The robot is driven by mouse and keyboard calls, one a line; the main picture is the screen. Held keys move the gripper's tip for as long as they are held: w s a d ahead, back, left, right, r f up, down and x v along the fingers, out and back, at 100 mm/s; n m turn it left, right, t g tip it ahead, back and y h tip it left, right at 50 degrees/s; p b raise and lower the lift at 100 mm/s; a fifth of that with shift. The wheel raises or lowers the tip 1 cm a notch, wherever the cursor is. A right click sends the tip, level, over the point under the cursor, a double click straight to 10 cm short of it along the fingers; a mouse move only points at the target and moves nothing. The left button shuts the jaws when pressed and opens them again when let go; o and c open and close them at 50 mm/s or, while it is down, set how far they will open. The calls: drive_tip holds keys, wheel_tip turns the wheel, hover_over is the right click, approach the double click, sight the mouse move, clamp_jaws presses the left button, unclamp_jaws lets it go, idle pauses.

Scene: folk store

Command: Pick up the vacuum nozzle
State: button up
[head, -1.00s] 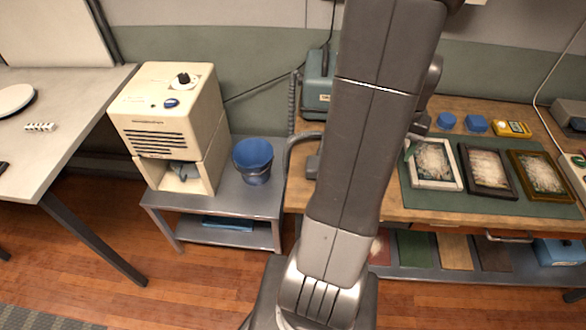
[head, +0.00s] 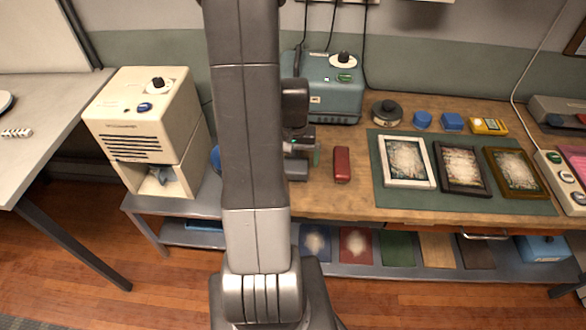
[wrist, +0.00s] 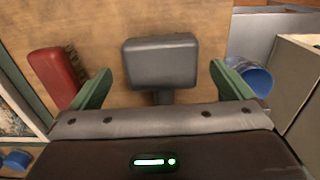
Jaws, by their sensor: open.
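The vacuum nozzle (wrist: 160,62) is a dark grey block with a short stem, lying on the wooden workbench. In the wrist view it sits between my two green fingers, with a gap on each side. My gripper (wrist: 161,68) is open and empty, and its fingers do not touch the nozzle. How far the fingertips are above the bench is hard to tell. In the head view the nozzle (head: 298,170) shows partly, just beside my arm and below my gripper (head: 303,152). The hose is hidden behind my arm there.
A red block (head: 342,164) lies right of the nozzle, near the framed pictures on a green mat (head: 376,170). A teal machine (head: 335,92) stands behind. A blue bucket (wrist: 254,77) and a cream machine (head: 150,115) are on the lower table at left.

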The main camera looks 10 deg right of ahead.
sight(293, 164)
drive_tip(key=shift+w+f, duration=0.15)
drive_tip(key=shift+f, duration=1)
drive_tip(key=shift+w+f, duration=0.1)
drive_tip(key=shift+f, duration=1.05)
drive_tip(key=c, duration=1)
wheel_tip(293, 164, up, 10)
drive_tip(key=shift+r, duration=0.1)
